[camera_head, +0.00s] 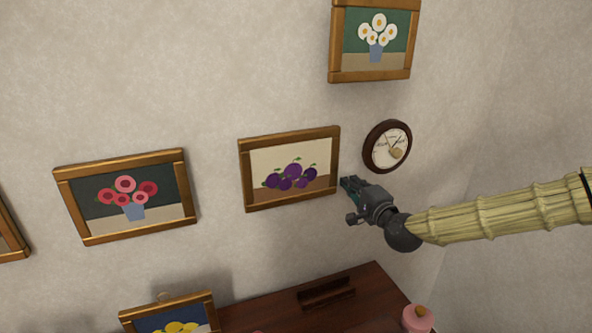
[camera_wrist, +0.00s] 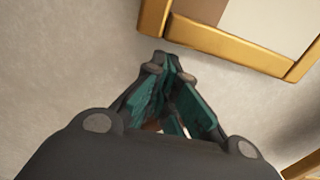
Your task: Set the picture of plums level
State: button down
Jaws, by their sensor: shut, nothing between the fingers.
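The picture of plums (camera_head: 290,171) hangs on the wall in a gold-brown wooden frame. Its upper and lower edges rise to the right in the head view, as do those of the flower picture on its left; the slanted view makes its true tilt hard to judge. My gripper (camera_head: 348,184) is shut and empty, close beside the lower part of the frame's right side. In the wrist view the closed fingertips (camera_wrist: 167,63) are just off a corner of the plum picture's frame (camera_wrist: 228,45). I cannot tell whether they touch it.
A round dial (camera_head: 387,146) hangs just above my gripper. A white-flower picture (camera_head: 370,76) is higher up and a red-flower picture (camera_head: 90,238) is to the left. Below are a dark wooden top (camera_head: 270,313), a yellow-flower picture (camera_head: 168,304) and a pink object (camera_head: 417,321).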

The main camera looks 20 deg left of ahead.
jog(key=shift+w+d, duration=0.2)
jog(key=shift+d, duration=0.25)
jog(key=b+v, duration=0.1)
jog(key=v, duration=0.7)
dwell(0.4)
jog(key=shift+w+a, duration=0.1)
